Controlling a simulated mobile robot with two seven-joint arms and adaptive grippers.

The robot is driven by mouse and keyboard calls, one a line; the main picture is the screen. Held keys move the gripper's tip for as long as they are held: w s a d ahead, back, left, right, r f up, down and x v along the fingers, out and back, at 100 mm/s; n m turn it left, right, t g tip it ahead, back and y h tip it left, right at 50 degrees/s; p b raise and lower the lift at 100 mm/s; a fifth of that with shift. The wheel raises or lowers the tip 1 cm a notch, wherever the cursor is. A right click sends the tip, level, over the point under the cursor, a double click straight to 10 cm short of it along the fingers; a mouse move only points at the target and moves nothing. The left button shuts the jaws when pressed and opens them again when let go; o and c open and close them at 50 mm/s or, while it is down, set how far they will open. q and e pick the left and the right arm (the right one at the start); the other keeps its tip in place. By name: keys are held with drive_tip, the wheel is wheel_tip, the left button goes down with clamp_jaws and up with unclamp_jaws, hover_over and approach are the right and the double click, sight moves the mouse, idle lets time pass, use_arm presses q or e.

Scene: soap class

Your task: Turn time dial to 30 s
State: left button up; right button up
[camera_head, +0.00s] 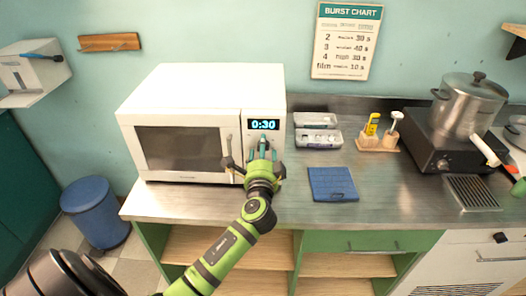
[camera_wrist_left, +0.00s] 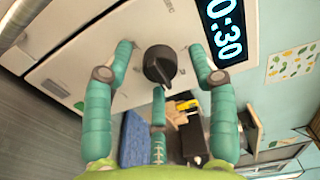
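The white microwave (camera_head: 205,95) stands on the counter with its door shut. Its display (camera_head: 264,125) reads 0:30 and also shows in the left wrist view (camera_wrist_left: 226,32). The black time dial (camera_wrist_left: 160,66) sits on the panel beside the display; in the head view my gripper hides most of it. My left gripper (camera_head: 262,150) is at the microwave's control panel. In the left wrist view its teal fingers (camera_wrist_left: 157,55) are spread around the dial, with visible gaps on both sides. It is open and holds nothing. My right gripper is in neither view.
A blue cloth or mat (camera_head: 332,184) lies right of the microwave, below a grey case (camera_head: 318,137). A burst chart (camera_head: 347,42) hangs above.

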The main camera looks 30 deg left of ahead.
use_arm(q)
drive_tip(key=v, duration=1.2)
drive_tip(key=shift+s, duration=0.1)
